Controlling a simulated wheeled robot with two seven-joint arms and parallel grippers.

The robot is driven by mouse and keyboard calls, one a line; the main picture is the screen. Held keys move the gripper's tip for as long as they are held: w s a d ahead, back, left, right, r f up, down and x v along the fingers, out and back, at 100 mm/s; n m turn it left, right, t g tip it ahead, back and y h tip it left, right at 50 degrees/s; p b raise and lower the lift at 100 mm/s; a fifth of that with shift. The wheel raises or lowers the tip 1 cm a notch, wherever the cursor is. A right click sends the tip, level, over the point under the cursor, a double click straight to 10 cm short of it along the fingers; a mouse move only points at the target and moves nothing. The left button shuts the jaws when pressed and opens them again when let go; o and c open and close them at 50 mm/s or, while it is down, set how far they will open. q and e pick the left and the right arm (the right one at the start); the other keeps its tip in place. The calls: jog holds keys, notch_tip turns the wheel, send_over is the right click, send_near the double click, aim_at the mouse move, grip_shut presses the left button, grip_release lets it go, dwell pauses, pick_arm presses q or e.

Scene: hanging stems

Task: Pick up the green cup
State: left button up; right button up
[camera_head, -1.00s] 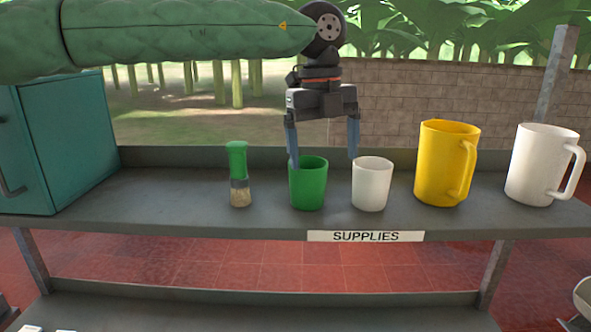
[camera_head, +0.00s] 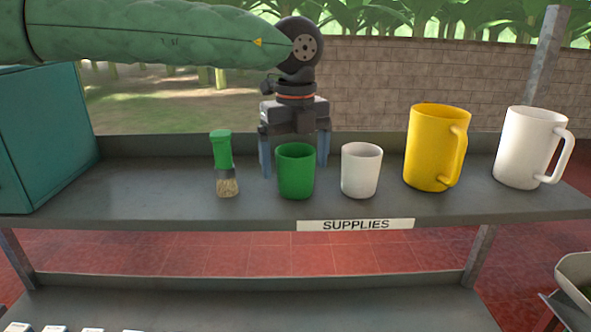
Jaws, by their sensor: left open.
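The green cup (camera_head: 296,172) stands upright on the grey shelf (camera_head: 150,190), between a brush and a small white cup. My left gripper (camera_head: 294,168) points down behind the green cup. Its two blue-grey fingers are apart, one showing at the cup's left and one at its right, and the cup hides part of them. The gripper is open, and I cannot tell whether the fingers touch the cup. My right gripper is not in view.
A green-handled brush (camera_head: 223,164) stands left of the green cup. The small white cup (camera_head: 360,170) is close on its right. Farther right are a yellow mug (camera_head: 433,148) and a large white mug (camera_head: 527,147). A teal box (camera_head: 45,135) fills the shelf's left end.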

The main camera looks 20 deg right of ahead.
pick_arm(q)
jog(key=shift+w+f, duration=0.1)
jog(key=shift+f, duration=0.4)
jog(key=c, duration=1)
jog(key=shift+r, duration=0.1)
jog(key=shift+c, duration=0.2)
